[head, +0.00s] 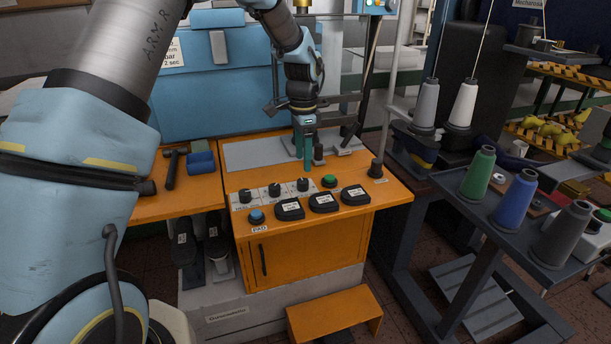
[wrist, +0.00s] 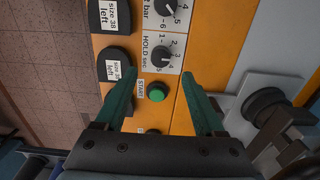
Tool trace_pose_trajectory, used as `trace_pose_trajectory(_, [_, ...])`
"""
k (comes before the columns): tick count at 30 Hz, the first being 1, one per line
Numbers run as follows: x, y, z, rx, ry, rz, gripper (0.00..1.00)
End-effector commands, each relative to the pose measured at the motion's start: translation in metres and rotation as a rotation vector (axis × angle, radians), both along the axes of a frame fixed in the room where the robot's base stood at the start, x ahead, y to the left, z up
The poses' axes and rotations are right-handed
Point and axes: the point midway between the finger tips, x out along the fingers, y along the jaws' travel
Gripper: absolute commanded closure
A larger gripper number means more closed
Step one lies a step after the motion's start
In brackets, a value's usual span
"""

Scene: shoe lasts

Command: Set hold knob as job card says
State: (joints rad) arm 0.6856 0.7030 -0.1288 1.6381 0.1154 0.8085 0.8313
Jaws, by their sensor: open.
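The hold knob (wrist: 163,54) is a small black dial on a white plate marked "HOLD sec" with numbers around it. I cannot tell which number it points to. In the head view it is the rightmost black knob (head: 303,184) of a row on the orange machine. My gripper (wrist: 158,74) is open and empty, with its teal fingers apart. The knob is just beyond the fingertips, between their lines. In the head view my gripper (head: 303,155) hangs behind the knob row. A white card (head: 172,53) on the blue cabinet shows "bar" and "2 sec"; my arm partly hides it.
A green START button (wrist: 157,92) lies between my fingers in the wrist view. The pressure knob (wrist: 168,9) is beside the hold knob. A blue button (head: 256,216) is at the front left.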

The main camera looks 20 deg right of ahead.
Motion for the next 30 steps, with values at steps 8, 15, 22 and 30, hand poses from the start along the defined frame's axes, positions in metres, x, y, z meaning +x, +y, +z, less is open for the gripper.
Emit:
trace_pose_trajectory(8, [-0.001, 0.001, -0.049, 0.002, 0.003, 0.001, 0.29])
trace_pose_trajectory(15, [0.000, 0.001, -0.071, 0.001, 0.000, 0.002, 0.29])
trace_pose_trajectory(22, [0.000, 0.001, -0.074, -0.001, -0.001, 0.003, 0.29])
trace_pose_trajectory(30, [0.000, 0.001, -0.073, 0.000, -0.001, 0.003, 0.50])
